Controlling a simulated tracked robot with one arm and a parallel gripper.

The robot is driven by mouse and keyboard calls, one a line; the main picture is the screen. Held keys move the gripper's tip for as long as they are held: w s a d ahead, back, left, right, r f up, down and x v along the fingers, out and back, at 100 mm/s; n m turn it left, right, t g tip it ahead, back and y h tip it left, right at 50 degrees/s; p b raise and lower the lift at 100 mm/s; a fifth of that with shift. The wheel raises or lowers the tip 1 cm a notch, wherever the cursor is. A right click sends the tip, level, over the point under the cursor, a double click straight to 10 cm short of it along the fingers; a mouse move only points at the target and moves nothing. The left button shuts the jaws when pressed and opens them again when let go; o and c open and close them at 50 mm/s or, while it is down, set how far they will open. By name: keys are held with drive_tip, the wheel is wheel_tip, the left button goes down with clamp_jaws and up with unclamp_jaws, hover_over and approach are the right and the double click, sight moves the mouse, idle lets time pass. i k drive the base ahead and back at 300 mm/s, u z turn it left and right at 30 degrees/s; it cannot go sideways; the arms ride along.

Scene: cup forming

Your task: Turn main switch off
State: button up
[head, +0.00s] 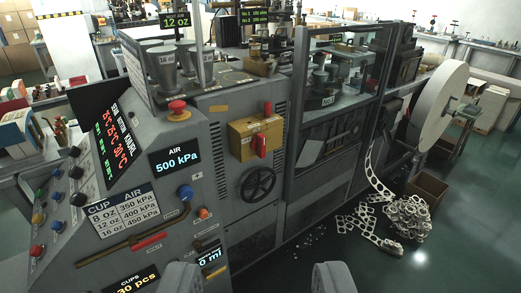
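A yellow box (256,138) on the front of the grey machine looks like the main switch. The lettering on the box is too small to read. My gripper (259,277) shows only as two grey fingertips at the bottom edge, wide apart with nothing between them. It is apart from the switch, which lies above and beyond it in the picture.
A black handwheel (258,184) sits below the yellow box. A red mushroom button (178,110), an air display (175,160) and a blue knob (185,192) are to the left. Scrap strips (405,217) and a brown carton (427,188) lie on the floor at right. Open floor lies at lower right.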

sight(258, 144)
drive_tip(key=u, duration=0.05)
drive_tip(key=i, duration=0.9)
drive_tip(key=z, duration=0.1)
